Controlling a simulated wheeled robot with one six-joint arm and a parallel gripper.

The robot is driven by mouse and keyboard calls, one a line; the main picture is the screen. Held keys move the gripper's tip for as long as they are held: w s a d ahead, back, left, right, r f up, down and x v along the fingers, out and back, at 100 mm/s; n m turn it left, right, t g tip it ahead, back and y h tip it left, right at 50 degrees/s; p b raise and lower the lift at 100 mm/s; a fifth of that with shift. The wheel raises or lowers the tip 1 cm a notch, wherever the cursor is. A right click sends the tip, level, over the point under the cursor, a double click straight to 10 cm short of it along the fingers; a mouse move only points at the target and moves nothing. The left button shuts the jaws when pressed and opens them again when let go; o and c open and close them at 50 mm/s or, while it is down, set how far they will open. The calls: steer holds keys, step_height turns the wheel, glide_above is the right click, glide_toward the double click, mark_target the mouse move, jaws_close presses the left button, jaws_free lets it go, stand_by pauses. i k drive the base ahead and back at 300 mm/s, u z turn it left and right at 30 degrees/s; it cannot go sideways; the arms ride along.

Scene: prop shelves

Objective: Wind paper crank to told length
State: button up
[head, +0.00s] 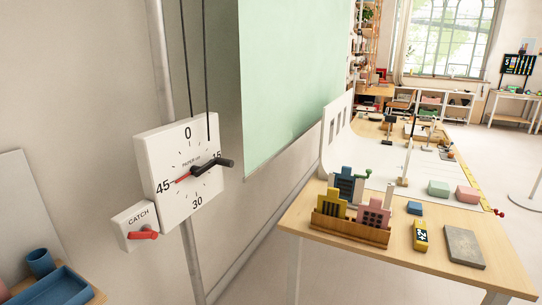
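The paper crank's white square dial (180,204) is mounted on a grey pole at the left, marked 0, 15, 30 and 45. Its red pointer (183,179) points left, close to the 45 mark. The black crank handle (213,166) sticks out to the right of the dial centre, partly covering the 15. Below left, a white box labelled CATCH (133,219) carries a red lever (143,235), lying about level. A pale green paper sheet (290,75) hangs behind, to the right of two dark cords (206,60). My gripper is not in view.
A wooden table (440,258) at the right holds a tray of toy buildings (345,229), a yellow and black block with small digits (421,236) and a grey slab (463,246). A blue tray (55,290) and blue cup (40,262) sit at lower left.

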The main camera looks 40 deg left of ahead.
mark_target(196, 171)
steer(key=i, duration=0.7)
steer(key=u, duration=0.9)
steer(key=i, duration=0.65)
steer(key=u, duration=0.7)
